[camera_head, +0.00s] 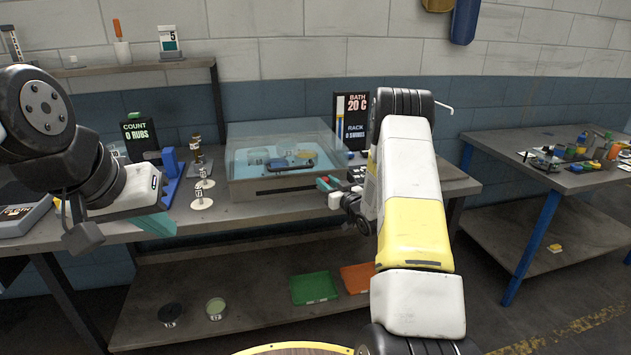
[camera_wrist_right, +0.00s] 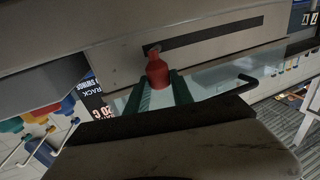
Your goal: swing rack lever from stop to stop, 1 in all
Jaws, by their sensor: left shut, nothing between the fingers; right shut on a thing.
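The rack lever has a red knob (camera_wrist_right: 157,72) and comes out of a dark slot (camera_wrist_right: 210,32) in the front of the bath. In the right wrist view it stands at the left end of that slot. My right gripper (camera_wrist_right: 160,88) is shut on the knob, one green finger on each side. In the head view the right gripper (camera_head: 326,184) is at the bath's front right corner. The clear-lidded bath (camera_head: 243,188) holds dark and coloured items. My left gripper (camera_head: 160,224) is shut and empty, in front of the bench at the left.
A display (camera_head: 352,112) behind the bath reads bath 20 C, rack 0 swings. A counter (camera_head: 138,133) reads 0 rubs. Small labelled weights (camera_head: 202,195) stand left of the bath. Green (camera_head: 313,288) and orange (camera_head: 357,277) trays lie on the lower shelf. A second table (camera_head: 560,150) is right.

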